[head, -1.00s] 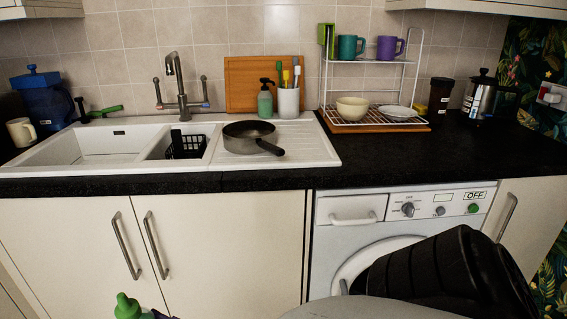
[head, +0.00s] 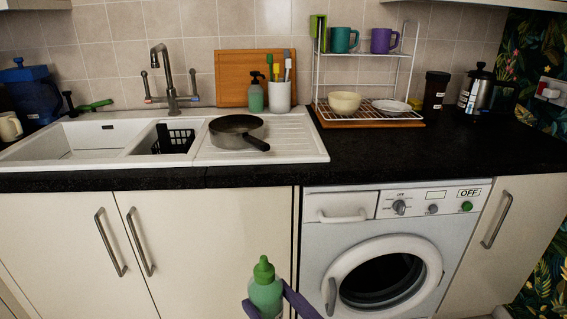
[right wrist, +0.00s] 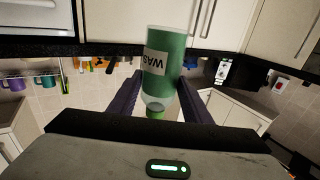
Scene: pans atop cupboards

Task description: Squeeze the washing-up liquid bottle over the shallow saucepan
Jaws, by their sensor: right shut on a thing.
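The green washing-up liquid bottle (head: 265,288), with a darker green cap, shows upright at the bottom middle of the head view. The purple fingers of my right gripper (head: 270,299) are shut on its sides. In the right wrist view the bottle (right wrist: 172,78) appears upside down between the fingers, its label partly readable. The shallow saucepan (head: 236,126) is dark grey and sits on the white sink drainer, its black handle pointing front right. The bottle is in front of and lower than the counter, apart from the saucepan. My left gripper is not in view.
A black basket (head: 174,138) stands in the sink left of the saucepan. Behind are a soap dispenser (head: 256,96), a utensil pot (head: 280,97) and a chopping board (head: 232,67). A dish rack (head: 366,116) stands right. The black counter (head: 385,151) has free room in front of it.

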